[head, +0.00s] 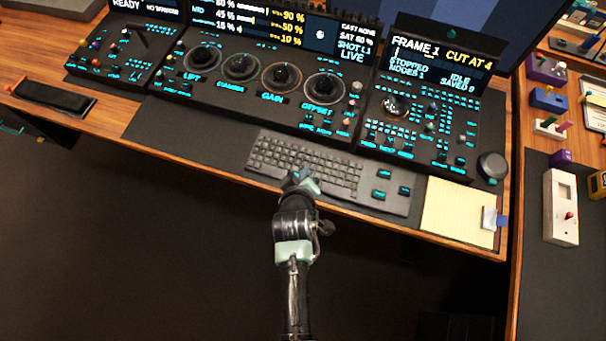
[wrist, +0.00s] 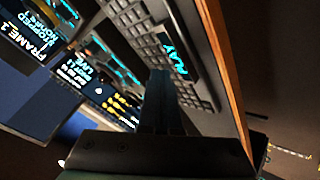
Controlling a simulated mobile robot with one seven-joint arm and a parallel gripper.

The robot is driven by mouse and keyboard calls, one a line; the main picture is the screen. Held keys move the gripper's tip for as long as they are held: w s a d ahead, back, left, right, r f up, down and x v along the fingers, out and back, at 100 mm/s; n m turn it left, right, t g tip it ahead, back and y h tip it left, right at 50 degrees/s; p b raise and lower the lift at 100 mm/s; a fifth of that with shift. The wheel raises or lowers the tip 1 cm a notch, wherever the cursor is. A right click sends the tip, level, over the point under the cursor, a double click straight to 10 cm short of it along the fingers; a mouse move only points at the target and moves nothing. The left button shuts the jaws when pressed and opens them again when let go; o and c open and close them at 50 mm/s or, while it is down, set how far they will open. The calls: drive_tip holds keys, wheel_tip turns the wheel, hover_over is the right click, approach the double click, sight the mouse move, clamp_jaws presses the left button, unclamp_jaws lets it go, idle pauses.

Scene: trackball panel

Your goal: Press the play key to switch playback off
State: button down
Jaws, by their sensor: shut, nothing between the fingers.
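The play key (wrist: 180,52) is a dark key with a cyan PLAY label, at the near edge of the keyboard in the wrist view. My gripper (head: 299,177) is shut and empty over the keyboard's near edge in the head view. It also shows in the wrist view (wrist: 160,76), with its fingertips close to the play key. I cannot tell whether they touch it. In the head view my gripper hides most of that spot. The grey keyboard (head: 345,182) lies on the desk. The right-hand screen (head: 428,62) reads FRAME 1, CUT AT 4, STOPPED and IDLE.
Several cyan-labelled keys (head: 383,172) sit at the keyboard's right. A trackball (head: 396,104) and console panels with knobs stand behind. A yellow pad (head: 460,211) and a round dark knob (head: 491,166) are at right. Open floor lies in front of the desk.

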wheel_tip(320, 180, up, 4)
drive_tip(key=p, duration=0.3)
drive_tip(key=shift+r, duration=0.15)
idle(0.7)
drive_tip(key=w+r+m+t, duration=0.1)
drive_tip(key=w+r+t, duration=0.1)
drive_tip(key=w+r, duration=0.35)
drive_tip(key=w+r+t, duration=0.1)
drive_tip(key=w+r, duration=0.1)
drive_tip(key=r, duration=0.7)
drive_tip(key=w+r+m+t, duration=0.1)
drive_tip(key=w+r+t, duration=0.15)
drive_tip(key=r, duration=0.45)
wheel_tip(320, 180, up, 19)
drive_tip(key=w+m+t, duration=0.2)
drive_tip(key=t, duration=0.1)
drive_tip(key=s+r+m+t, duration=0.1)
drive_tip(key=s+r+t, duration=0.15)
drive_tip(key=r, duration=0.65)
drive_tip(key=s+r+m+t, duration=0.1)
drive_tip(key=s+r+t, duration=0.15)
drive_tip(key=r, duration=0.65)
drive_tip(key=s+r+m+t+y, duration=0.1)
drive_tip(key=s+r+t, duration=0.3)
drive_tip(key=s+r, duration=0.9)
wheel_tip(320, 180, up, 3)
drive_tip(key=shift+a+f+m+t, duration=0.1)
drive_tip(key=shift+a+m+t, duration=0.05)
drive_tip(key=shift+m+t, duration=0.25)
